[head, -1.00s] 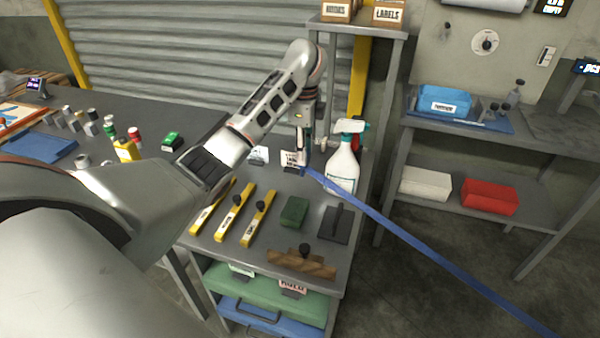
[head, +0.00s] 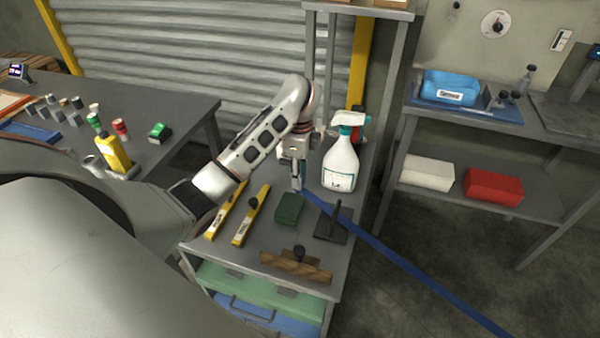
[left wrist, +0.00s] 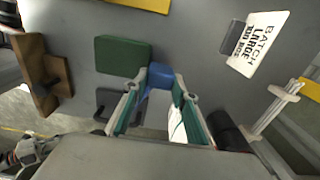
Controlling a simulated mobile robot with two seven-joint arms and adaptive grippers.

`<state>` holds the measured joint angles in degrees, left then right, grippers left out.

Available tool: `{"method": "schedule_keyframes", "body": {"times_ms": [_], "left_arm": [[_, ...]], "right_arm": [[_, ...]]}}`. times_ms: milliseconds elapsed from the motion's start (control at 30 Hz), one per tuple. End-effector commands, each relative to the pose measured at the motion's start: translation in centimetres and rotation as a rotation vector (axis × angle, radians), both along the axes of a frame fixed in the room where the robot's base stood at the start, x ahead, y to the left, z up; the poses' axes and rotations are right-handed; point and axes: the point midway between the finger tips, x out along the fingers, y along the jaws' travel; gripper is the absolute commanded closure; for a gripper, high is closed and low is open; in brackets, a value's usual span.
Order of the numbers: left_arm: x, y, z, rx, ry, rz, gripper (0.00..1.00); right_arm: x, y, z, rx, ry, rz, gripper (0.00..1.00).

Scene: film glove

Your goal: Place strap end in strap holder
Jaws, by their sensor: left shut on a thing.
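A blue strap (head: 385,252) runs from my left gripper (head: 297,186) down to the lower right, past the cart's edge. My left gripper is shut on the strap's end, which shows between the fingertips in the left wrist view (left wrist: 159,76). The gripper is over the cart top (head: 225,250), just behind a green block (head: 289,208). A dark plate with an upright post (head: 332,222) stands to the right of the block, and the strap passes close by it. I cannot tell which thing is the strap holder. My right gripper is not in view.
A spray bottle (head: 340,165) stands right of the gripper. Yellow tools (head: 250,215) lie to the left, and a wooden float (head: 297,266) lies at the front. A label card (left wrist: 258,45) shows in the left wrist view. A shelf (head: 520,190) stands at the right.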

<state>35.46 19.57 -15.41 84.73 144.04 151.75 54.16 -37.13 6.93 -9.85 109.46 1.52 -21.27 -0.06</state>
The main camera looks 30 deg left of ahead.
Motion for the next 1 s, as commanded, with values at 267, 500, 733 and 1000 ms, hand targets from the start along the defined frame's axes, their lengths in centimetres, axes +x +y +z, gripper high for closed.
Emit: {"method": "schedule_keyframes", "body": {"times_ms": [267,500,733,1000], "left_arm": [[0.0,0.0,-0.2,-0.001,0.0,-0.001,0.56],[0.1,0.0,-0.2,-0.001,0.0,-0.001,0.56],[0.1,0.1,0.6,0.003,-0.002,0.0,0.56],[0.2,0.3,5.6,0.005,-0.007,0.001,0.56]], "right_arm": [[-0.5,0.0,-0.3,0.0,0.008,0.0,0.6],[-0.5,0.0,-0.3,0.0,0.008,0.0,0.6],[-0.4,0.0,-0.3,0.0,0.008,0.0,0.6],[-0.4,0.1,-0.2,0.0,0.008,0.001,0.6]]}}
